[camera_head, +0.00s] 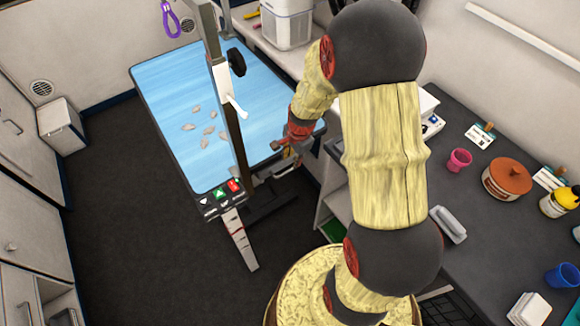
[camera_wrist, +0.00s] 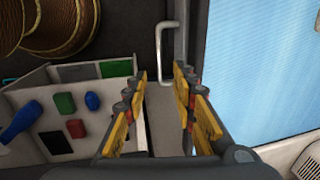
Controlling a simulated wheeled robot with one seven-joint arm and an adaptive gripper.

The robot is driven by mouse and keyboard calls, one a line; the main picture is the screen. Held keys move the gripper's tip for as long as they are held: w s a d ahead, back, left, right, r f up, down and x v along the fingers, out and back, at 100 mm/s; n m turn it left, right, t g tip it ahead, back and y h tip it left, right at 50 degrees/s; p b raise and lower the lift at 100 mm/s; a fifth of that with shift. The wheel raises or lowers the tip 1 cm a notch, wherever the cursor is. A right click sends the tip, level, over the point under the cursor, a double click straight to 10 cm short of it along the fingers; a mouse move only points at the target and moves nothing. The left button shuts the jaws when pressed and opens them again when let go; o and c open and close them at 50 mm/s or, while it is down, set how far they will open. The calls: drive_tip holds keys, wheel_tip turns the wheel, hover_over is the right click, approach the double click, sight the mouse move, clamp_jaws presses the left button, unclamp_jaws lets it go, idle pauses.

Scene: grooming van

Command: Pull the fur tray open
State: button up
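A pale bar handle (camera_wrist: 160,50) shows in the wrist view, on a grey edge beside the blue table top. I take it for the fur tray's handle; the tray's body cannot be made out clearly. My gripper (camera_wrist: 160,92) is open, its two yellow-padded fingers apart. The handle's lower part lies in line with the gap between the fingertips; I cannot tell if it is between them. In the head view my gripper (camera_head: 286,160) is at the right edge of the blue grooming table (camera_head: 165,85), partly hidden by my arm.
Fur tufts (camera_head: 206,130) lie on the table. A grey post (camera_head: 225,90) rises at its near side, above a control panel (camera_head: 220,197). A dark counter (camera_head: 485,240) with pots and cups stands right. Dark floor (camera_head: 130,240) is clear at left.

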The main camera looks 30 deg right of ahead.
sight(289, 170)
drive_tip(key=f+b, duration=0.1)
drive_tip(key=f, duration=0.1)
drive_tip(key=f+b, duration=0.1)
drive_tip(key=f, duration=0.2)
drive_tip(key=w+f, duration=0.1)
drive_tip(key=f, duration=0.1)
drive_tip(key=shift+w+f+b, duration=0.1)
drive_tip(key=shift+f+b, duration=0.1)
drive_tip(key=shift+b, duration=0.2)
drive_tip(key=shift+r, duration=0.1)
drive_tip(key=shift+c, duration=0.6)
clamp_jaws()
